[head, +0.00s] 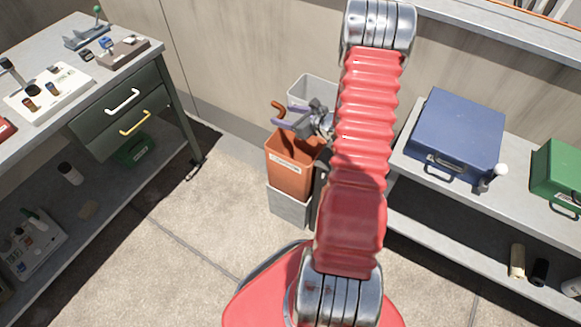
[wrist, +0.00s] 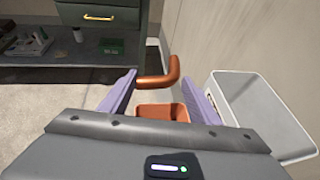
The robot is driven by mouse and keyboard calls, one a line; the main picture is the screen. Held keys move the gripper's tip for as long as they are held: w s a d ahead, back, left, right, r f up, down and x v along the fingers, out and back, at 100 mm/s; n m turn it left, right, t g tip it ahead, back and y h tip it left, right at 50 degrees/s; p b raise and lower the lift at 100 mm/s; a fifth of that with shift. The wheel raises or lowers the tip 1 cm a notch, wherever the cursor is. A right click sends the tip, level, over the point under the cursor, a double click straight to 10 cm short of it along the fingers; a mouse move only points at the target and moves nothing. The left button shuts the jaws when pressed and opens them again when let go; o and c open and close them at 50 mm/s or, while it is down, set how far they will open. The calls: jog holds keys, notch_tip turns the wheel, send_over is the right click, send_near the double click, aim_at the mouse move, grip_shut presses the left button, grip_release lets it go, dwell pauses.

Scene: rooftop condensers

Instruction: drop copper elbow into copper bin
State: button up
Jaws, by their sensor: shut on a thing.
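The copper elbow (wrist: 162,76) is a bent orange-brown pipe held between the two purple fingers of my gripper (wrist: 158,90). In the head view the elbow (head: 279,111) shows at the tips of my gripper (head: 287,116), above the bin's far left rim. The copper bin (head: 290,164) is an orange-brown open bin with a pale label, standing on a grey block. In the wrist view the bin (wrist: 163,111) shows below and between the fingers, partly hidden by my gripper body. The elbow looks clear of the bin; its exact height cannot be told.
A pale grey bin (head: 312,88) stands just behind the copper bin, against the wall. A workbench with drawers (head: 120,104) is at left. A shelf at right holds a blue case (head: 456,135) and a green case (head: 560,172). The floor (head: 190,235) between is clear.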

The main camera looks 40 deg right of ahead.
jog(key=s+d+f, duration=0.4)
jog(key=d+f, duration=0.1)
jog(key=shift+s+d, duration=0.3)
jog(key=shift+d, duration=0.1)
jog(key=shift+f, duration=0.25)
jog(key=shift+f, duration=2.85)
jog(key=o, duration=1.2)
jog(key=shift+c, duration=0.2)
